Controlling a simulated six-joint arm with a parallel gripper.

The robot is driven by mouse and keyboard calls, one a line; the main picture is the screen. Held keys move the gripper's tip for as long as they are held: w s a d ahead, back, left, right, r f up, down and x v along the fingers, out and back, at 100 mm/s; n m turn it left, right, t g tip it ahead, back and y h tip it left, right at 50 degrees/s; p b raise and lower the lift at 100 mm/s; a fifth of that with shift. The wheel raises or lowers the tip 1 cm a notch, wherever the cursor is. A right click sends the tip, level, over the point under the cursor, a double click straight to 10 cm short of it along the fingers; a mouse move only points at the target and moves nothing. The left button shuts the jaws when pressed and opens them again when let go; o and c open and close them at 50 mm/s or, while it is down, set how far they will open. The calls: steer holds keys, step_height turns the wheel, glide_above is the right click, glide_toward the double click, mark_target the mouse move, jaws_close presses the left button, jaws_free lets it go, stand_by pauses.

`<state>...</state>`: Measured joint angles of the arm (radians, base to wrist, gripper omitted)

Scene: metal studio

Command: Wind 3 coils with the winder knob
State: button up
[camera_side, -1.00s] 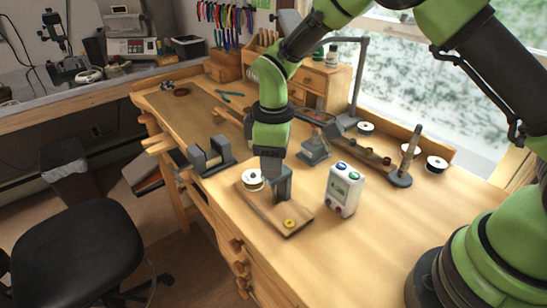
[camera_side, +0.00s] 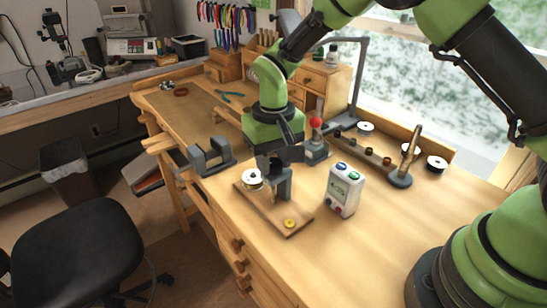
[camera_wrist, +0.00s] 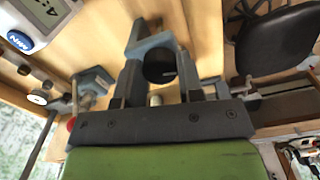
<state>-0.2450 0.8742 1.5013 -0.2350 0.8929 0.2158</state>
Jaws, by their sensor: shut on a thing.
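The winder is a wooden board (camera_side: 268,213) on the bench with a grey upright bracket (camera_side: 284,187), a white spool (camera_side: 252,180) at its left and a yellow disc (camera_side: 290,223) at its front end. My gripper (camera_side: 268,180) points down at the bracket, between spool and upright, and is shut. In the wrist view my gripper (camera_wrist: 157,95) has its fingers on either side of a small pale peg, seemingly the winder knob (camera_wrist: 156,100), with the dark round part of the winder (camera_wrist: 160,66) beyond. The knob is hidden in the side view.
A white box with buttons and a display (camera_side: 344,190) stands close to the right of the winder. A grey holder (camera_side: 210,157) is at the left. A red-knobbed stand (camera_side: 316,140), a post on a round base (camera_side: 405,168) and spools (camera_side: 436,164) are behind.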

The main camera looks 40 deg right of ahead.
mark_target(274, 162)
steer(key=m, duration=0.6)
steer(key=shift+m, duration=0.3)
stand_by(0.4)
steer(key=o, duration=0.9)
step_height(274, 162, up, 10)
